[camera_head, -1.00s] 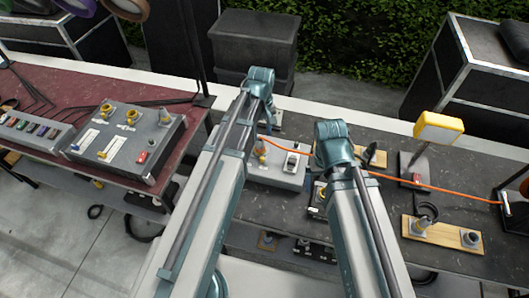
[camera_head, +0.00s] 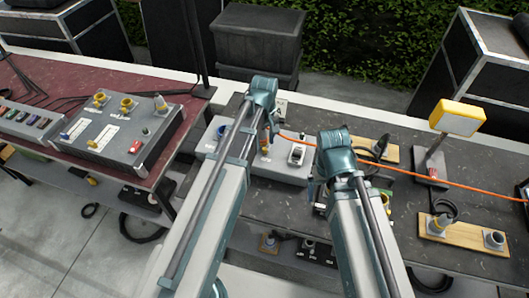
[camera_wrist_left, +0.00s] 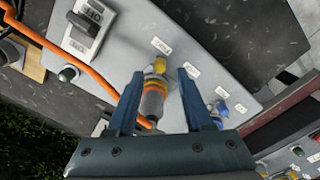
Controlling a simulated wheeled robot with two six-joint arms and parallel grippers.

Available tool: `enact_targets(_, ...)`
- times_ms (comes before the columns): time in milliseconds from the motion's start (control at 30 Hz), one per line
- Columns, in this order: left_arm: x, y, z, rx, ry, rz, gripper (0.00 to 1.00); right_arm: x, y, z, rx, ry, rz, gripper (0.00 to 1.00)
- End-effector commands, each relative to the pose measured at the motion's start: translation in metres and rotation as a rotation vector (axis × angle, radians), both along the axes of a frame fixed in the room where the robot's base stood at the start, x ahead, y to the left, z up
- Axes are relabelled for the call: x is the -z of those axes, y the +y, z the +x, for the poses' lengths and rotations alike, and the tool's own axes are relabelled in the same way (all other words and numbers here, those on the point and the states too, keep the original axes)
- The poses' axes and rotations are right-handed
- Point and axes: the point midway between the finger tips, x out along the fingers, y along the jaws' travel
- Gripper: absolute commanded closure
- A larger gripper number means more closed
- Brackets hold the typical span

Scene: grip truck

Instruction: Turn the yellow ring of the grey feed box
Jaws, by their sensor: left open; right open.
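The grey feed box (camera_head: 275,168) lies on the dark table, partly behind my left arm. The left wrist view shows its panel (camera_wrist_left: 120,60) closely, with a yellow ring (camera_wrist_left: 157,66) around a socket. A grey plug (camera_wrist_left: 152,103) with an orange band and orange cable sits at the ring. My left gripper (camera_wrist_left: 161,74) is open, its fingers on either side of the plug and ring; I cannot tell if they touch. My right gripper (camera_head: 316,188) is open, low over the table right of the box, mostly hidden by its own arm.
The orange cable (camera_head: 440,183) runs right across the table. Another grey control box (camera_head: 120,133) sits on the red table.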

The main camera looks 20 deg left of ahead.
Motion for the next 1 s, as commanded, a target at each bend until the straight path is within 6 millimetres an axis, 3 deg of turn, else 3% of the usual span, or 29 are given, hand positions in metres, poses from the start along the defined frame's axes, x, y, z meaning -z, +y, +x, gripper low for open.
enact_targets(33, 0.014, 0.000, 0.000, 0.000, 0.000, 0.000, 0.49, 0.014, 0.000, 0.000, 0.000, 0.000, 0.000, 0.05)
enact_targets(200, 0.029, 0.000, 0.000, 0.000, 0.000, 0.000, 0.49, 0.029, 0.000, 0.000, 0.001, 0.000, 0.000, 0.05)
enact_targets(567, 0.030, 0.000, 0.000, 0.000, 0.000, 0.000, 0.49, 0.030, 0.000, 0.000, 0.001, 0.000, 0.000, 0.05)
enact_targets(867, 0.030, 0.000, 0.000, 0.000, 0.000, 0.000, 1.00, 0.030, 0.000, 0.000, 0.001, 0.000, 0.000, 0.05)
enact_targets(1000, 0.030, 0.000, 0.000, 0.000, 0.000, 0.000, 1.00, 0.030, 0.000, 0.000, 0.001, 0.000, 0.000, 0.05)
